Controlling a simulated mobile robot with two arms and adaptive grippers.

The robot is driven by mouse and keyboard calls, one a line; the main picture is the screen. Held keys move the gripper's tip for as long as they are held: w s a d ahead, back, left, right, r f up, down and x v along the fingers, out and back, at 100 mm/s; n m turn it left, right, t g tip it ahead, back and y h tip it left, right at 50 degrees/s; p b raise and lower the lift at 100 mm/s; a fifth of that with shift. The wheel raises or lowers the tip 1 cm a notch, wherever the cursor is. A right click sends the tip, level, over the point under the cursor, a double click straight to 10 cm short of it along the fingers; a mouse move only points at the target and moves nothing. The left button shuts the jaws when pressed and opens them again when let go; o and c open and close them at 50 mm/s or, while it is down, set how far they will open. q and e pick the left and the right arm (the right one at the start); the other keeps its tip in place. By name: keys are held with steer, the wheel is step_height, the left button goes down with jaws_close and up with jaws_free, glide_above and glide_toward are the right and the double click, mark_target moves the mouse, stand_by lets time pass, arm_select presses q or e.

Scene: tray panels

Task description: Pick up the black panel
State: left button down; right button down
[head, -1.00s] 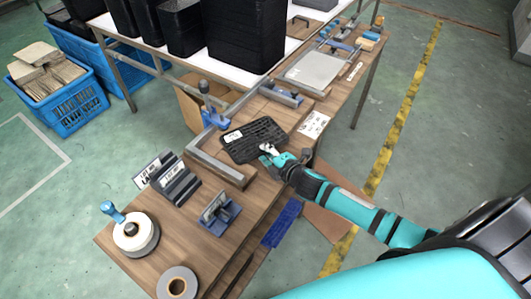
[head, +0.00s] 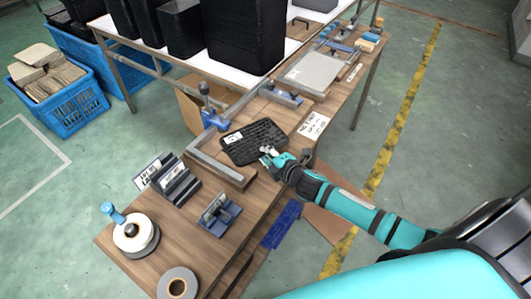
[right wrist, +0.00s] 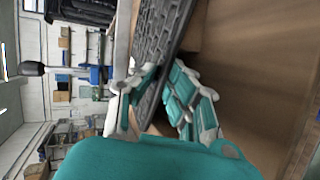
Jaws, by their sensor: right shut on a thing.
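The black panel (head: 254,140) is a dark, gridded tray panel with a white label at its left corner. It is at the middle of the wooden table, beside the metal corner frame. My right gripper (head: 268,156) is shut on the panel's near right edge. In the right wrist view the panel (right wrist: 160,40) runs down between the two fingers of the right gripper (right wrist: 155,100). The panel looks slightly raised, but whether it still touches the table is unclear. My left gripper is not in view.
A metal corner frame (head: 218,168) lies left of the panel. Label holders (head: 178,182), a tape roll (head: 133,232) and a blue stand (head: 218,214) are at the near left. A grey panel (head: 312,72) lies farther back. Black bins (head: 245,35) stand on the white table behind.

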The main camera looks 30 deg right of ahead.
step_height(320, 180, up, 2)
steer(key=shift+s+p, duration=0.1)
steer(key=shift+p, duration=1.05)
steer(key=shift+f, duration=0.1)
steer(key=shift+s, duration=0.15)
steer(key=p+v, duration=0.6)
steer(key=v, duration=0.8)
steer(key=shift+s, duration=0.35)
steer(key=shift+d, duration=0.1)
